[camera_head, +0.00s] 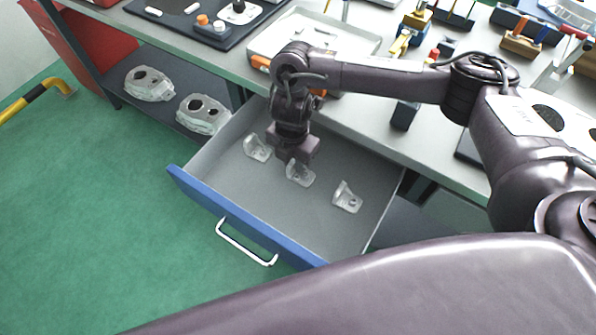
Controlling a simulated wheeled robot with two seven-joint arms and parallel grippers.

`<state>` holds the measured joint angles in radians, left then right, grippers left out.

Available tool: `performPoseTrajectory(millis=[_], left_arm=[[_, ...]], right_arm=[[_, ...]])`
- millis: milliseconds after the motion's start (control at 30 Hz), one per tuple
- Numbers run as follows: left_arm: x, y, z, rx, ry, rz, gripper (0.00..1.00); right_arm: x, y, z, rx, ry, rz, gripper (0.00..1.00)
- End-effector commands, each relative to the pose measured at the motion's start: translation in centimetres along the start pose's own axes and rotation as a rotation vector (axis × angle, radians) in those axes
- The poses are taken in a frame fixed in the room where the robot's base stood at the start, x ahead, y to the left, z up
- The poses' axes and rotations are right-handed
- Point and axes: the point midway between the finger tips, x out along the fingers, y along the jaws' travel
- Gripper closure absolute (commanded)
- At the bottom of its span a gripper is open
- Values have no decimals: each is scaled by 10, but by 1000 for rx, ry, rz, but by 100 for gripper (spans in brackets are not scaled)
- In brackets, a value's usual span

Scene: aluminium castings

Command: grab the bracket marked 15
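Three small light-grey metal brackets lie in an open drawer (225,192) with a blue front. The left bracket (256,148) is beside my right gripper, the middle bracket (300,174) is directly under it, and the right bracket (347,197) lies apart to the right. Any number marks are too small to read. My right gripper (294,160) points down into the drawer at the middle bracket and covers part of it. Its fingertips are hidden, so I cannot tell whether it is open or touching the bracket. My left gripper is not in view.
The workbench (395,150) above the drawer holds a white tray (345,42), a dark panel and several tools. Two grey castings (203,114) sit on a lower shelf at left. The green floor before the drawer is clear; a yellow-black rail (22,101) stands far left.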

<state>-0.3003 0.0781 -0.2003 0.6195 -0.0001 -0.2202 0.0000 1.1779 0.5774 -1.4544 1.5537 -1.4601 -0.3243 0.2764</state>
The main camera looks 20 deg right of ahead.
Motion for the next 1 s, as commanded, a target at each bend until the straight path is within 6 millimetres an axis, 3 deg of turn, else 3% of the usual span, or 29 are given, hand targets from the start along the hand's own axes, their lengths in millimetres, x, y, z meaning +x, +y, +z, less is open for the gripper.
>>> performPoseTrajectory(millis=[200, 400, 767, 1000], left_arm=[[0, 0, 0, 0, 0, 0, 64], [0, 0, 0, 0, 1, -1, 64], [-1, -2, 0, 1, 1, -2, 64], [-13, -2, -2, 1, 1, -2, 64]], right_arm=[[0, 0, 0, 0, 0, 1, 78], [0, 0, 0, 0, 0, 1, 100], [-2, 0, 0, 0, -1, 2, 100], [-30, 2, 2, -2, -4, 5, 100]])
